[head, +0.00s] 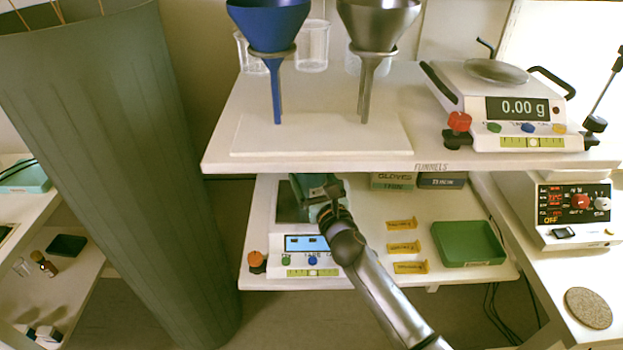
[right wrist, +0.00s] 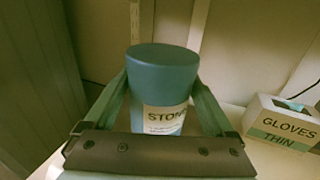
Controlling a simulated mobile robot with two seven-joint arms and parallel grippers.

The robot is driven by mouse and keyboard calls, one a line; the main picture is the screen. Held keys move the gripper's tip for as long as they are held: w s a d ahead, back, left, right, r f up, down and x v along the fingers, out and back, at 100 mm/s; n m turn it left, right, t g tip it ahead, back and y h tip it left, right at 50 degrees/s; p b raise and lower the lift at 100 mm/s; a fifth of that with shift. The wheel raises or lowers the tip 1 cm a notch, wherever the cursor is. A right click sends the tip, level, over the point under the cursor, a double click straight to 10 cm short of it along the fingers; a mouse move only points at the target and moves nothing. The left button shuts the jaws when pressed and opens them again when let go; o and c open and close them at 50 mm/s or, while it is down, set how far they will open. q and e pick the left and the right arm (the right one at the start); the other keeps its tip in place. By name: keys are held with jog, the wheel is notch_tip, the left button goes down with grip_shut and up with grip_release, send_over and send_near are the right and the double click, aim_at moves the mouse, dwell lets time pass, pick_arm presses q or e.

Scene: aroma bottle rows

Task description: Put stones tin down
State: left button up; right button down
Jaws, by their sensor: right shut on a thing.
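The stones tin (right wrist: 162,75) is a blue-green cylinder with a pale label reading "STON", upright in the right wrist view. My right gripper (right wrist: 162,88) is shut on it, with a green finger on each side. In the head view my right gripper (head: 316,192) reaches under the upper shelf, over the right part of the lower-shelf scale (head: 312,258). The tin is not clearly distinguishable there, and I cannot tell whether it touches anything below. My left gripper is not in view.
The upper shelf (head: 222,150) overhangs the gripper; it carries a blue funnel (head: 268,22), a steel funnel (head: 376,22) and a scale reading 0.00 g (head: 510,110). A gloves box (right wrist: 285,125) stands to the right. Yellow tags (head: 403,246) and a green tray (head: 468,243) lie on the lower shelf.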

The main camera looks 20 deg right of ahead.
grip_release()
jog(key=shift+f, duration=0.15)
jog(key=shift+r, duration=0.25)
jog(key=shift+s+f, duration=0.15)
jog(key=shift+s, duration=0.2)
jog(key=s+p, duration=0.1)
jog(key=s, duration=1)
jog(key=shift+s+d, duration=0.2)
jog(key=shift+d, duration=0.05)
